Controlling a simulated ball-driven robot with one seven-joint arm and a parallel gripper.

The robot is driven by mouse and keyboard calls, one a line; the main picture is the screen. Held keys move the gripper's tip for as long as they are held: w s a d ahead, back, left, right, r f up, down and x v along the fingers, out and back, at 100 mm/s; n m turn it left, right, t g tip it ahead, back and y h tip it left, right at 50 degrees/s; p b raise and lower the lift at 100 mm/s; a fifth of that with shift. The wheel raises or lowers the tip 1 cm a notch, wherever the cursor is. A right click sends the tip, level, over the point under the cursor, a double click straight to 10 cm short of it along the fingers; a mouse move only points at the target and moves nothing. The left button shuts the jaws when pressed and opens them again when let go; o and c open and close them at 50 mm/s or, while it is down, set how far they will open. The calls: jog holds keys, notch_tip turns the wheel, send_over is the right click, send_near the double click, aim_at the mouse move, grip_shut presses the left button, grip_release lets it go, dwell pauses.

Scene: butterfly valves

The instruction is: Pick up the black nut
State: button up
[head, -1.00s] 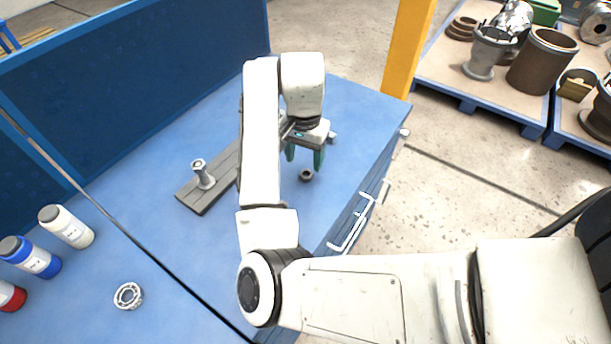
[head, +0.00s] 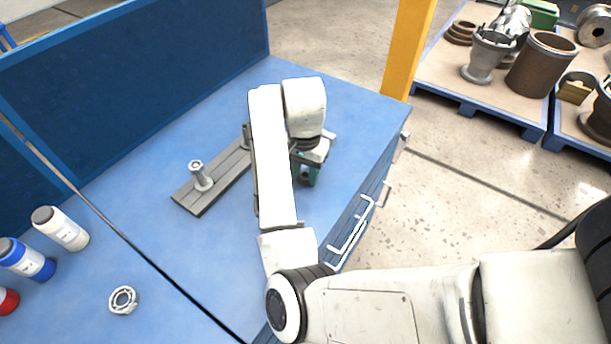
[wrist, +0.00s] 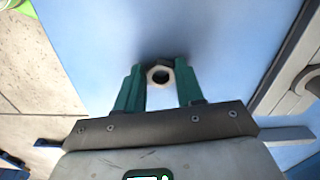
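The black nut (wrist: 160,75) sits between the two green fingertips of my gripper (wrist: 161,83) in the wrist view. Its face catches pale light around a dark hole. Both fingers lie against its sides with no clear gap, so my gripper looks shut on it. In the head view my gripper (head: 308,174) points down at the blue bench top (head: 350,130), and the nut is mostly hidden by the fingers. I cannot tell whether the nut still touches the bench.
A bearing ring (head: 123,299) and several bottles (head: 60,228) stand at the lower left. The bench edge with handles (head: 349,240) is to the right. A blue panel (head: 130,80) borders the back.

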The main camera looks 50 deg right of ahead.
aim_at(306, 182)
jog(key=c, duration=0.6)
jog(key=shift+r, duration=0.15)
jog(key=shift+c, duration=0.2)
jog(key=shift+r, duration=0.65)
jog(key=r+p, duration=0.2)
jog(key=r, duration=0.1)
jog(key=shift+s+a, duration=0.15)
jog(key=shift+s, duration=0.05)
jog(key=s+a+r+p, duration=0.1)
jog(key=s+r, duration=0.3)
jog(key=s, duration=0.2)
jog(key=s+a+r, duration=0.2)
jog(key=s+r, duration=0.2)
jog(key=s, duration=0.3)
jog(key=shift+r+p, duration=0.25)
jog(key=shift+p, duration=0.1)
jog(key=shift+a, duration=0.1)
